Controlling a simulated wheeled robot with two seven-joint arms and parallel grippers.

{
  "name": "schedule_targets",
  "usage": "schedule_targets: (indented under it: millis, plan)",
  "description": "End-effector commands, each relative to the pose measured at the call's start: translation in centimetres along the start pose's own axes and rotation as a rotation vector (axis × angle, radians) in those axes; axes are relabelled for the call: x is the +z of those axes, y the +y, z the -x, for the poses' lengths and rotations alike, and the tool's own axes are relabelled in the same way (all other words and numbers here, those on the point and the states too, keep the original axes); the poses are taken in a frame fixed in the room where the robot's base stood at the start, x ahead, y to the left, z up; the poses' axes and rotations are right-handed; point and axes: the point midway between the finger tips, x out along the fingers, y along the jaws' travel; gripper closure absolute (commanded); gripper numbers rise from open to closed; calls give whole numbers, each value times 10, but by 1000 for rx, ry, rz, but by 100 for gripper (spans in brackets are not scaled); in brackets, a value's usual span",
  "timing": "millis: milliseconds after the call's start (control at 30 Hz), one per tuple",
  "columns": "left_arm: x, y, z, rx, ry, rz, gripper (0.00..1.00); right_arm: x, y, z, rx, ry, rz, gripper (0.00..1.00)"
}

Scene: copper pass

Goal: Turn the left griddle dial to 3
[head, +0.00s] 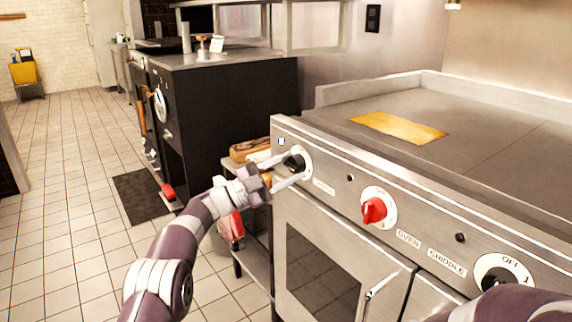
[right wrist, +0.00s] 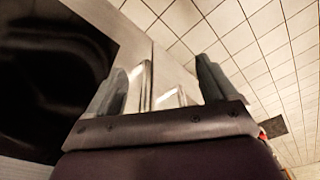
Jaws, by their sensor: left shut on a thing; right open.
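The left griddle dial (head: 293,161) is a black knob on a round white plate at the left end of the steel front panel in the head view. My left gripper (head: 284,170) is shut on this knob, coming in from the left. Its fingers cover part of the knob and plate, so the dial's setting cannot be read. The flat steel griddle (head: 480,125) lies above the panel. My right gripper (right wrist: 158,88) is open and empty in the right wrist view, its two fingers well apart.
A red oven dial (head: 374,209) sits mid-panel. A black dial marked OFF (head: 503,271) is at the right, partly covered by my right arm. Oven doors (head: 340,260) are below the panel. A black counter unit (head: 230,105) stands behind left.

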Motion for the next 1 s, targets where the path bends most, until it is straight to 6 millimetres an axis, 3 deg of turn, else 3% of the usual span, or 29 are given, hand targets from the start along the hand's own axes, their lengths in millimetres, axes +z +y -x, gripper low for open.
schedule_targets:
  millis: [600,1000]
  plan:
    - [-3,-10,-2,266,47,-513,83,-8,0,70,0,0,0,15]
    - [-2,-9,-2,398,72,-772,83,-12,0,97,0,0,0,15]
